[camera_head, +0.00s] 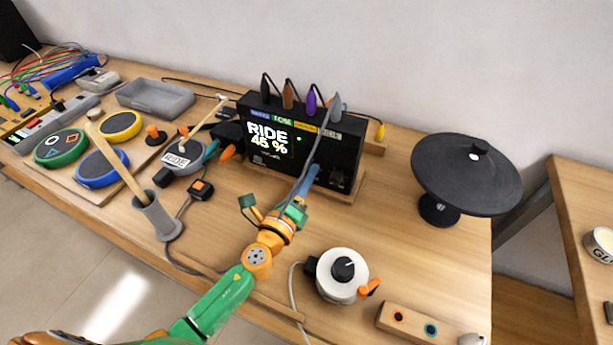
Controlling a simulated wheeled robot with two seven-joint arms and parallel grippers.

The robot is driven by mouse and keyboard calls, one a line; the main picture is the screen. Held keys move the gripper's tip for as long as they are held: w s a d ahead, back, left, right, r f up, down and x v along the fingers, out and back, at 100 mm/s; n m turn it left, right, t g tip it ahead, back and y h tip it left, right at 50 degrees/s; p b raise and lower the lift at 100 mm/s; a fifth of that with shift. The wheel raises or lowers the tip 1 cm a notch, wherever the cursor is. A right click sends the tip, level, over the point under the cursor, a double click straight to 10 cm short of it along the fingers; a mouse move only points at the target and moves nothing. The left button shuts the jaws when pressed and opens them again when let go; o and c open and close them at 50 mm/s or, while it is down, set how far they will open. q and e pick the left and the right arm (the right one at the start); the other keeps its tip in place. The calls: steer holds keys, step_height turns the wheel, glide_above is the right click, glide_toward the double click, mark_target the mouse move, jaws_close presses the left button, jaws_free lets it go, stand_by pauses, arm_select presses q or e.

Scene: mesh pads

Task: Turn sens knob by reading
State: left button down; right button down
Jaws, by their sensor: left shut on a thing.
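The black drum module (259,170) stands on the table with its front towards me. Its lit screen (268,138) reads "RIDE" and "45 %". Coloured labels run along its top edge, with several plugs above them. My left gripper (311,177) reaches up to the lower right of the module's front. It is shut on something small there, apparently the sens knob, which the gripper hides. I cannot read a label at that spot. My right gripper is not in view.
A black cymbal pad (466,172) stands at the right. A white round unit with a black knob (343,268) sits in front of the module. Green (60,147), blue (102,168) and yellow pads lie left.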

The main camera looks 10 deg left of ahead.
arm_select(q)
steer(key=shift+f+m, duration=0.1)
steer(key=shift+m, duration=0.3)
steer(key=c, duration=0.6)
jaws_free()
steer(key=s, duration=0.3)
steer(key=s+a+b, duration=0.1)
steer(key=s, duration=0.3)
steer(key=shift+s+a, duration=0.1)
steer(key=shift+a, duration=0.1)
